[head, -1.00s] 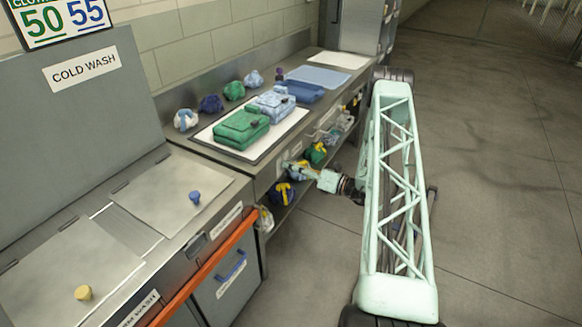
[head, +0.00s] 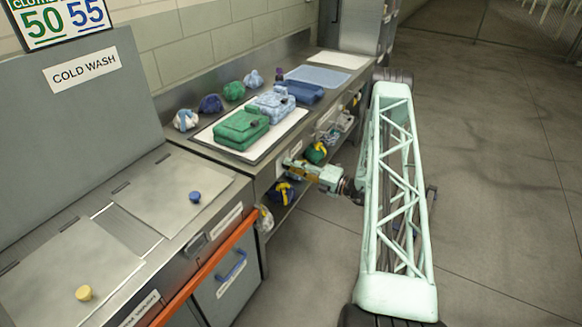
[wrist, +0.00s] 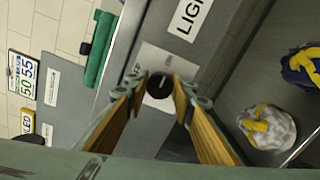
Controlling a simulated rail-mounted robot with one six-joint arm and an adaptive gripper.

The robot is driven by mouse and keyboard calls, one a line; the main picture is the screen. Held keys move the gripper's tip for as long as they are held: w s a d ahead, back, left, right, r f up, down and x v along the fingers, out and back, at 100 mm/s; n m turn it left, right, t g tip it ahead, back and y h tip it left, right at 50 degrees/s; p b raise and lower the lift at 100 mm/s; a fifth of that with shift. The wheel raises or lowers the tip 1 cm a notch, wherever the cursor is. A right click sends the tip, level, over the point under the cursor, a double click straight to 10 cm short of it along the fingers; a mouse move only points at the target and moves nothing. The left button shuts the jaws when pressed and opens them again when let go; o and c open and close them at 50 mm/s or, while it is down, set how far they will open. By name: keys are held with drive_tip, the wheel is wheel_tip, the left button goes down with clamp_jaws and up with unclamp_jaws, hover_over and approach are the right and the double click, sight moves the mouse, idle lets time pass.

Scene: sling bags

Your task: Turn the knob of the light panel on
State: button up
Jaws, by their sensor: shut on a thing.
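The light panel's knob (wrist: 159,86) is round and black with a pale pointer line. It sits on a light plate (wrist: 155,60) on the grey counter front, by a label (wrist: 188,18) showing only "LIG". My gripper (wrist: 161,80) is shut on the knob, one wooden-toned finger on each side, in the wrist view. In the head view my gripper (head: 288,164) reaches the counter's front face from the right. The knob is hidden there behind the gripper.
Below the panel, a shelf holds a blue-yellow bag (head: 283,193) and a green bag (head: 315,152). A white-yellow bag (wrist: 268,127) shows in the wrist view. A green folded bag (head: 242,129) lies on the counter tray (head: 207,133). Open floor lies right of my arm.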

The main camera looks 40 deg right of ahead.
idle(0.3)
drive_tip(key=o, duration=0.9)
drive_tip(key=shift+s, duration=0.15)
drive_tip(key=shift+v, duration=5.85)
drive_tip(key=shift+r, duration=0.1)
